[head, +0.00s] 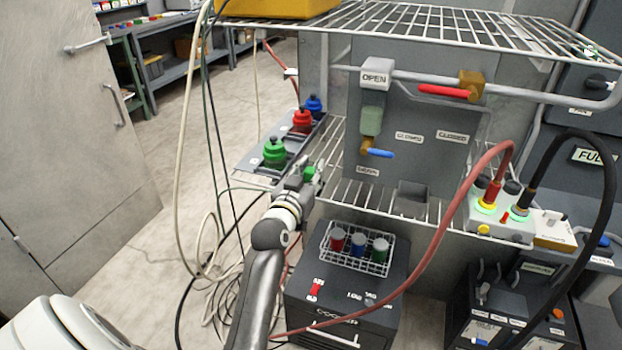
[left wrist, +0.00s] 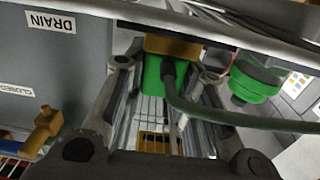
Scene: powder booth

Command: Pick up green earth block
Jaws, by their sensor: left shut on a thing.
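The green earth block (head: 309,172) is small and bright green, at the end of my left arm in the head view. It also shows in the left wrist view (left wrist: 152,76), with a brass-coloured part at its top and a dark green cable running off to the right. My left gripper (head: 311,180) is shut on it, with one finger on each side in the left wrist view. Part of the block is hidden by the gripper and cable. Whether it touches the rack beneath I cannot tell. My right gripper is not in view.
Green (head: 274,154), red (head: 302,120) and blue (head: 314,104) knobbed items stand on a grey strip just left of the gripper. A grey panel (head: 420,120) with valve handles is behind. Loose cables hang at the left; a wire basket (head: 345,262) with cylinders sits below.

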